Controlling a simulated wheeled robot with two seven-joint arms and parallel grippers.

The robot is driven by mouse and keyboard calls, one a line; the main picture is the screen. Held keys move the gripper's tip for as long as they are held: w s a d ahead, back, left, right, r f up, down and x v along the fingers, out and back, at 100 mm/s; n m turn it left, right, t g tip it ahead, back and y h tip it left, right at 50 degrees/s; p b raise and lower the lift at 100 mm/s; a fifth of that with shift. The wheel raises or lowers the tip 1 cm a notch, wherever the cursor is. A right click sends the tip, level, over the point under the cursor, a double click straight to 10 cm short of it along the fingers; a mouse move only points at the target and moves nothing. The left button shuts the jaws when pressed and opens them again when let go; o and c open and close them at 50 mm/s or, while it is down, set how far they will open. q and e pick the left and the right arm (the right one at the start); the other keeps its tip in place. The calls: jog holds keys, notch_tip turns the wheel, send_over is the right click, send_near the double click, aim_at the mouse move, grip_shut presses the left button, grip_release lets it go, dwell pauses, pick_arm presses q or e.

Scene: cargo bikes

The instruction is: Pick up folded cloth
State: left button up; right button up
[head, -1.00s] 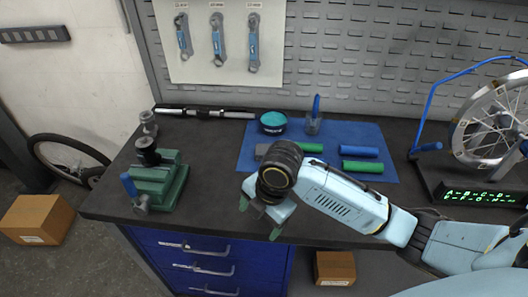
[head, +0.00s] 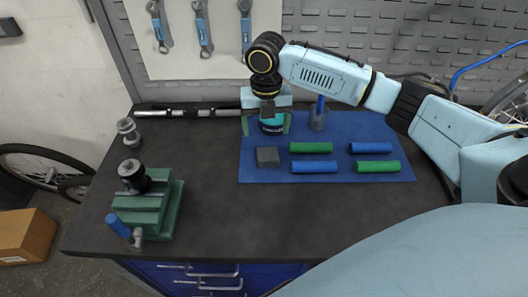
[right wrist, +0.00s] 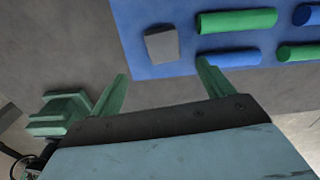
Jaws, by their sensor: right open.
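The folded cloth appears to be the small dark grey, square piece (head: 267,157) lying on the left part of the blue mat (head: 400,130). In the right wrist view it is the grey piece (right wrist: 161,43) on the mat near its edge. My right gripper (head: 266,125) is open and empty, its green fingers pointing down. My left gripper is not in view.
Green and blue rolls (head: 311,148) lie on the mat right of the cloth. A cup with a blue tool (head: 318,118) stands behind them. A green vise (head: 145,208) stands on the left. A metal bar (head: 190,113) lies at the back. The bench front is clear.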

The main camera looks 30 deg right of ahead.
send_over(268, 153)
jog(key=f, duration=0.4)
jog(key=shift+s+a+f, duration=0.1)
jog(key=shift+a, duration=0.25)
jog(key=shift+f, duration=0.2)
jog(key=shift+d+f, duration=0.15)
jog(key=shift+f, duration=0.8)
notch_tip(268, 153, down, 2)
jog(key=shift+d+f+b, duration=0.1)
jog(key=shift+f+b, duration=0.1)
jog(key=shift+b, duration=0.15)
jog(key=shift+f, duration=0.45)
jog(key=c, duration=1.1)
jog(key=shift+o, duration=0.2)
notch_tip(268, 153, up, 10)
jog(key=p, duration=0.1)
jog(key=o, duration=0.4)
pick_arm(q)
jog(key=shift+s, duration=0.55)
pick_arm(e)
jog(key=c, duration=0.3)
